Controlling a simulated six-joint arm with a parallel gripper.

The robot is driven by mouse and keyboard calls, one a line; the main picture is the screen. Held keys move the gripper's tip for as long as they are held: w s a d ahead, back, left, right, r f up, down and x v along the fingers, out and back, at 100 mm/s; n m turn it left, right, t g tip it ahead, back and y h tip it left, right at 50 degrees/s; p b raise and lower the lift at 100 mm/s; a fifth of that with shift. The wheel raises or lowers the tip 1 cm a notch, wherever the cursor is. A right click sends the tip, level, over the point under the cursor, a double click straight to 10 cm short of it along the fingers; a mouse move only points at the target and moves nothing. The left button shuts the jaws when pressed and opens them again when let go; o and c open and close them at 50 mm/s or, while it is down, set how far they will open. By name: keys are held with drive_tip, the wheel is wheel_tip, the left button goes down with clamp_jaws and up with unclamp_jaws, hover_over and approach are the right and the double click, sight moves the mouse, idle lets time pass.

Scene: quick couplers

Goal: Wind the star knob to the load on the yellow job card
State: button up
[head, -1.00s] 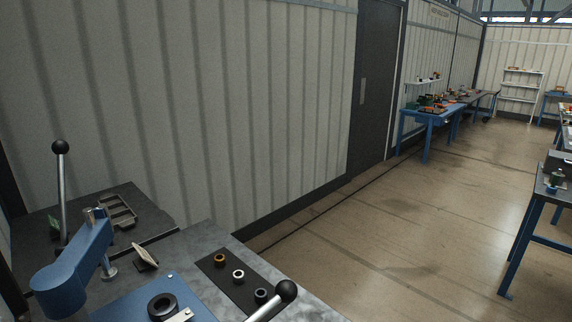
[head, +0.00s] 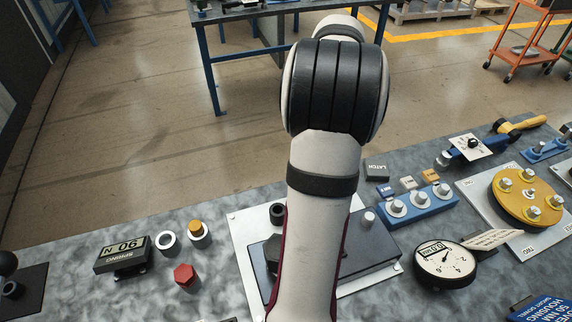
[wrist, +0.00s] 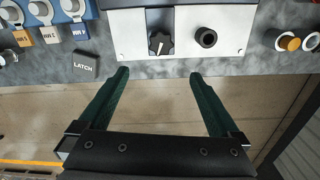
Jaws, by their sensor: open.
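The black star knob (wrist: 160,43) shows in the wrist view, set in a dark slot of a pale plate (wrist: 130,44), with a light mark on its face. My gripper (wrist: 158,74) is open and empty. Its two green fingers lie apart, their tips short of the knob, which sits between their lines and beyond them. In the head view my arm hides the knob and gripper. A black block marked SPRING (head: 121,254) stands on the bench, its display showing upside-down figures that look like 90 N. I cannot make out a yellow job card.
A round black post (wrist: 205,38) stands right of the knob. A LATCH block (wrist: 86,65) lies to its left, near a blue rack (head: 407,205) of tagged couplers. A dial gauge (head: 444,262), a red hex piece (head: 185,275) and a yellow flange (head: 528,198) also occupy the bench.

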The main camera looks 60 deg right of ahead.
wheel_tip(320, 180, down, 16)
drive_tip(key=shift+a+r, duration=0.1)
drive_tip(key=shift+r, duration=0.15)
drive_tip(key=shift+c, duration=0.2)
drive_tip(key=c, duration=1.3)
drive_tip(key=m, duration=0.3)
drive_tip(key=shift+m, duration=0.3)
drive_tip(key=o, duration=1.3)
drive_tip(key=shift+o, duration=0.2)
drive_tip(key=shift+r, duration=0.1)
wheel_tip(320, 180, up, 16)
